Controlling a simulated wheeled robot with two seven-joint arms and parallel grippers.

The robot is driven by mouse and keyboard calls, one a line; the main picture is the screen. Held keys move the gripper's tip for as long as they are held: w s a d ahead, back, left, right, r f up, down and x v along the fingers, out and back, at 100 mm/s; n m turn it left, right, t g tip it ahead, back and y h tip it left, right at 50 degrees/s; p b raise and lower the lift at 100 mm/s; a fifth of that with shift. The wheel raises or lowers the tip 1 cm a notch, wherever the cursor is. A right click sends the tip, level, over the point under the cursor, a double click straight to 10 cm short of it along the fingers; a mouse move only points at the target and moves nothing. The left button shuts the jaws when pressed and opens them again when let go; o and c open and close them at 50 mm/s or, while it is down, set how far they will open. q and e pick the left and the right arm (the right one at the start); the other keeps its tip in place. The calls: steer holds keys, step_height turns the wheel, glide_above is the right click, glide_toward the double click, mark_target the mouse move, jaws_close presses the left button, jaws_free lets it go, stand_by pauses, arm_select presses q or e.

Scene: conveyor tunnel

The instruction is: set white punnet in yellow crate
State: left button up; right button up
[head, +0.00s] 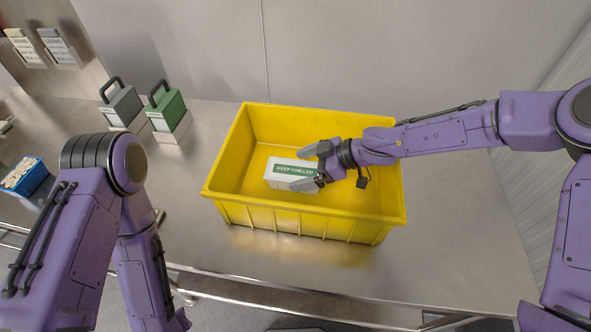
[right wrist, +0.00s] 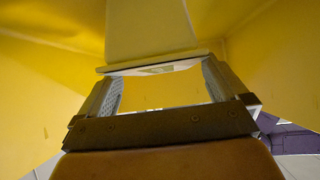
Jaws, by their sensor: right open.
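The white punnet (head: 281,184) has a green "KEEP CHILLED" label on top. My right gripper (head: 306,169) reaches into the crate from the right. Its jaws are open at the punnet's right end; whether the fingers touch it I cannot tell. My left arm shows at the left, but its gripper is out of view.
The crate stands on a steel table (head: 450,215). A grey scale-like block (head: 123,105) and a green one (head: 168,110), both with handles, stand behind left of it. A blue tub (head: 27,178) sits at far left. The tabletop right of the crate is clear.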

steer(key=v, duration=0.5)
